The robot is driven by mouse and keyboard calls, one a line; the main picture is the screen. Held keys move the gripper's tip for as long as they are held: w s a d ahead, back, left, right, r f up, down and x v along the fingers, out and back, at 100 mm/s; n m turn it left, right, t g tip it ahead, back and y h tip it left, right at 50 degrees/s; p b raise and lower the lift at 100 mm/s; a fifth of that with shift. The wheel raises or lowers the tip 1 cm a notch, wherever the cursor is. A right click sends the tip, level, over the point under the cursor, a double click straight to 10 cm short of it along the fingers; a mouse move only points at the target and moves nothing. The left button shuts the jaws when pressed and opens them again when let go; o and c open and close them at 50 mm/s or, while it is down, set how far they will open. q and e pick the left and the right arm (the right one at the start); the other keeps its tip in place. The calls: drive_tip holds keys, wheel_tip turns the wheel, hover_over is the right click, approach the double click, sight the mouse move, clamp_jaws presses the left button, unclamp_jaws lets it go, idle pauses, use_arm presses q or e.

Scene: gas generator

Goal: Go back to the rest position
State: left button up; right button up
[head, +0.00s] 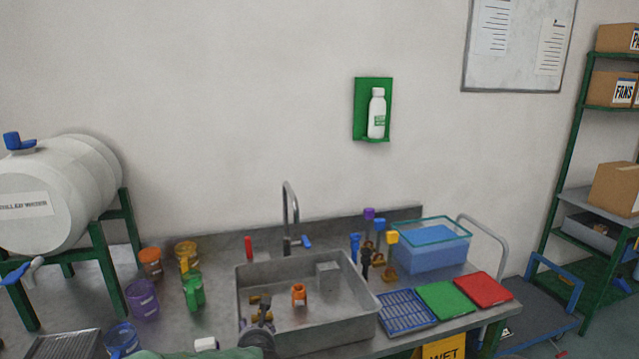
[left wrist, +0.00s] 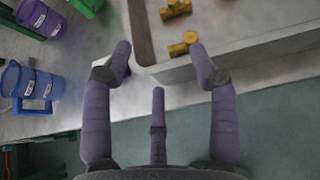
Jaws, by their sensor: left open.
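My left gripper (head: 262,322) is at the front left of the sink in the head view, low in the picture. In the left wrist view its fingers (left wrist: 160,68) are spread apart with nothing held between them. They hang over the sink's front edge, with the floor below. The metal sink (head: 350,329) holds an orange fitting (head: 299,294) and some brass fittings (left wrist: 180,45), partly hidden behind my gripper in the head view. My right gripper is not in view.
Purple (head: 142,299), blue (head: 122,339) and green (head: 194,291) cups stand left of the sink. A faucet (head: 291,215) rises behind it. Blue (head: 406,311), green (head: 446,300) and red (head: 483,289) trays and a blue bin (head: 431,256) are at right. A white tank (head: 60,190) stands left.

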use_arm(q)
drive_tip(key=s+d+f+n+g+h, duration=0.3)
drive_tip(key=s+f+n+g, duration=0.2)
drive_tip(key=s+f+n, duration=1.2)
drive_tip(key=s+d+f+n+g+h, duration=0.3)
drive_tip(key=s+f+n+g, duration=0.3)
drive_tip(key=s+f+n, duration=1)
wheel_tip(320, 180, down, 3)
drive_tip(key=shift+s+d+f+n+h, duration=0.15)
drive_tip(key=shift+s+d+n+h, duration=0.2)
drive_tip(key=shift+s+h, duration=0.3)
